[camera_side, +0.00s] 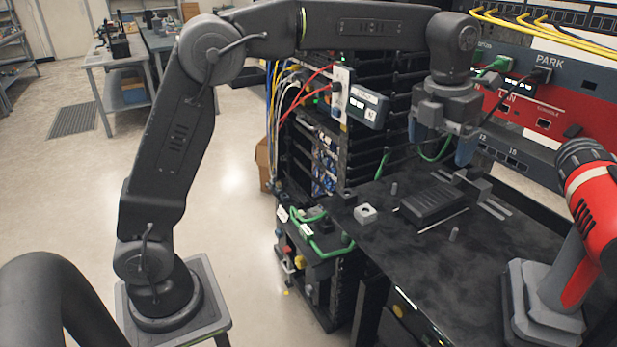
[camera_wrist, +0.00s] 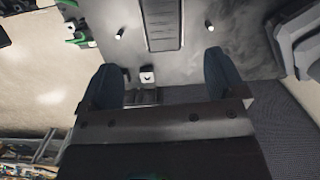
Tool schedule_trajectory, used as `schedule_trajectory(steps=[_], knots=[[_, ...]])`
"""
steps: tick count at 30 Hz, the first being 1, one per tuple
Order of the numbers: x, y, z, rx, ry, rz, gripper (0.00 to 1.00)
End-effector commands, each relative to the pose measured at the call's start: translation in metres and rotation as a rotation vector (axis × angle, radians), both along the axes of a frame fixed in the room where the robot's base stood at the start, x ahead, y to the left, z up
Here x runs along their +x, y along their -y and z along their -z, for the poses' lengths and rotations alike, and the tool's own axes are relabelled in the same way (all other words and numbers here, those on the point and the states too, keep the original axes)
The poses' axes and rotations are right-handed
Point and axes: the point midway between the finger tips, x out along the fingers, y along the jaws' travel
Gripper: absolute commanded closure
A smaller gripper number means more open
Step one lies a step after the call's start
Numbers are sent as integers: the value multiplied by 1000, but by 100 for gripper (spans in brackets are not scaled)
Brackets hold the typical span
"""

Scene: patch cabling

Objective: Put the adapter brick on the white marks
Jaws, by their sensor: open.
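The adapter brick appears to be the black ribbed block (camera_side: 433,204) lying flat on the dark shelf. It also shows at the top of the wrist view (camera_wrist: 163,28), where its far end is cut off. A thin white mark (camera_side: 443,221) runs along its near long side. In the wrist view, pale lines flank the brick on both long sides. I cannot tell whether it rests on them or between them. My gripper (camera_side: 440,147) hangs above the shelf, over the brick's far side and clear of it. Its blue fingers are apart and empty in the wrist view (camera_wrist: 163,70).
A small pale block with a hole (camera_side: 366,214) and two short pegs (camera_side: 394,188) (camera_side: 454,234) stand around the brick. A dark piece with grey prongs (camera_side: 485,200) lies behind it. A red drill (camera_side: 575,240) stands right; the cabled rack (camera_side: 340,130) rises left.

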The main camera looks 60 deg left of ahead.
Motion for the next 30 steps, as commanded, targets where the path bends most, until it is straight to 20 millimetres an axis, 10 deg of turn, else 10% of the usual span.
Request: schedule_trajectory(steps=[14,30], knots=[[-122,-44,-27,-285,129,-1282,11],[-260,-72,35,-837,68,-2712,11]])
